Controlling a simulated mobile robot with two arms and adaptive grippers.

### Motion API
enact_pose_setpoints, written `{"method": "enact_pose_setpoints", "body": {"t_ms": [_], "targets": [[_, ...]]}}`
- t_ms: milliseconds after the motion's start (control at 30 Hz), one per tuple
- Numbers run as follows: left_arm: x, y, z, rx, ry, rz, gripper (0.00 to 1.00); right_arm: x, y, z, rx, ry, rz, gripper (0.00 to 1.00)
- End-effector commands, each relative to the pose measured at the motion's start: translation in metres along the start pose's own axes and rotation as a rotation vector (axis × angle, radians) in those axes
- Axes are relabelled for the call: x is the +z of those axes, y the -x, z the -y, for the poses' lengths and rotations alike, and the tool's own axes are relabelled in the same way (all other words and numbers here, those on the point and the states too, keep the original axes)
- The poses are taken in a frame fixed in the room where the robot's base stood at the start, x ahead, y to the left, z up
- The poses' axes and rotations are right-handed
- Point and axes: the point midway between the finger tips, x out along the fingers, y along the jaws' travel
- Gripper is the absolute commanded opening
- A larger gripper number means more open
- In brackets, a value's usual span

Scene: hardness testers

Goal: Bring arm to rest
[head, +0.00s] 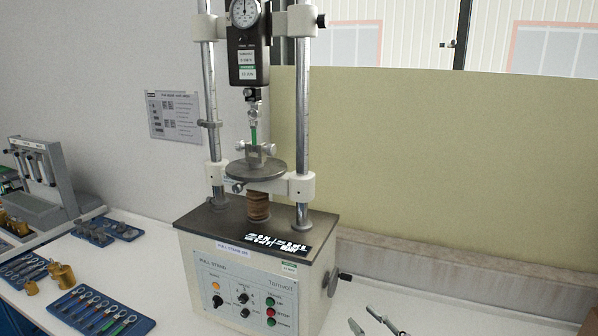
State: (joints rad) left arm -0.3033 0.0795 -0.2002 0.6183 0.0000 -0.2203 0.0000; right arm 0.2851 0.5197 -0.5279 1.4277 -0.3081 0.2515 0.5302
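My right gripper (366,319) shows at the bottom edge, right of the pull stand. Only its grey fingertips and a bit behind them are in view. The fingertips are apart, with bare white bench between them, and they hold nothing that I can see. The rest of the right arm is cut off by the frame. My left gripper is not in view.
The pull stand (240,280) stands mid-bench, with a side knob (345,276) near my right gripper. Its force gauge (248,58) hangs above a round plate (256,170). Blue tool trays (140,325) and brass weights (63,275) lie left. Bench right is clear.

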Motion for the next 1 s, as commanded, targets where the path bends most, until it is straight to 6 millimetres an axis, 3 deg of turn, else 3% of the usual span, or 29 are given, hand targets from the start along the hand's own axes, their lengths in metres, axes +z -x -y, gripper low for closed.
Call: {"method": "enact_pose_setpoints", "body": {"t_ms": [33,167,267,467,700,1000], "targets": [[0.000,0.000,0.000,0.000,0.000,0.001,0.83,0.004,0.007,0.013,0.050,-0.040,0.054,0.37],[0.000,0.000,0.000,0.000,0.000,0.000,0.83,0.022,0.035,0.035,0.172,-0.123,0.243,0.37],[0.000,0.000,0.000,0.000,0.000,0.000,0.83,0.035,0.069,0.054,0.235,-0.193,0.410,0.37],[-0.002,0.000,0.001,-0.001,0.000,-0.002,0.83,0.053,0.161,0.098,0.280,-0.328,0.774,0.37],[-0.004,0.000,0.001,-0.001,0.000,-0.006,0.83,0.049,0.244,0.137,0.243,-0.424,1.056,0.37],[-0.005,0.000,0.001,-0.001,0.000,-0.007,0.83,0.031,0.317,0.171,0.171,-0.501,1.277,0.37]]}}
